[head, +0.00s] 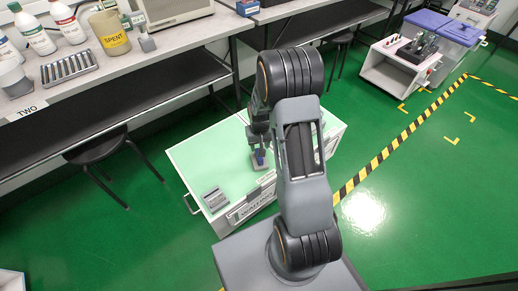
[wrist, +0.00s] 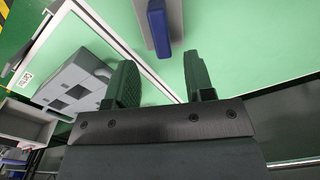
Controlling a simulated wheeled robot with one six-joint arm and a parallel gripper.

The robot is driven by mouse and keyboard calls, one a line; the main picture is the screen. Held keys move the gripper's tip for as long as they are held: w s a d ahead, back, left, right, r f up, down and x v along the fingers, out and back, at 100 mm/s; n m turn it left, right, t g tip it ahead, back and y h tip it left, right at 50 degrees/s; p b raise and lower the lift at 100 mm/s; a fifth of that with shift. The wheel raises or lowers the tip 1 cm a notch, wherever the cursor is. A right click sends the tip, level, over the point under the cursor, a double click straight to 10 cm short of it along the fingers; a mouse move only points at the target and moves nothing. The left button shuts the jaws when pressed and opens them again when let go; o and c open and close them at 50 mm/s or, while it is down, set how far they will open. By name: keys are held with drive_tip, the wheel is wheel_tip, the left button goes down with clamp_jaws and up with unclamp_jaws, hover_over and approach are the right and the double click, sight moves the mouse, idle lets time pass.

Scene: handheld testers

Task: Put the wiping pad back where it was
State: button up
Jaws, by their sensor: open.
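The wiping pad appears to be the grey flat piece with a blue grip (wrist: 158,27) in the wrist view, lying on the pale green top (wrist: 238,40). My gripper (wrist: 158,80) is open and empty in the wrist view. The pad lies beyond the fingertips, between their lines and apart from both. My arm hides part of the green top in the head view.
A grey slotted block (head: 215,199) sits on the green top's front left; a grey block (wrist: 75,88) also shows in the wrist view. The bench (head: 110,75) behind holds bottles and a slotted rack (head: 69,68). A black stool (head: 97,147) stands left.

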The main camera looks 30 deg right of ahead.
drive_tip(key=s+a+r+n+t, duration=0.1)
drive_tip(key=s+a+r, duration=0.2)
drive_tip(key=r, duration=0.5)
drive_tip(key=s+a+r, duration=0.2)
drive_tip(key=s+r, duration=0.1)
drive_tip(key=r, duration=0.5)
drive_tip(key=s+a+r+t, duration=0.1)
drive_tip(key=s+a+r, duration=0.1)
drive_tip(key=s+r, duration=0.1)
drive_tip(key=s+a+r+n, duration=0.1)
drive_tip(key=s+a+r, duration=0.1)
drive_tip(key=s+r, duration=0.2)
drive_tip(key=shift+s+a+t+p, duration=0.25)
drive_tip(key=shift+s+t+p, duration=0.2)
drive_tip(key=shift+s, duration=0.7)
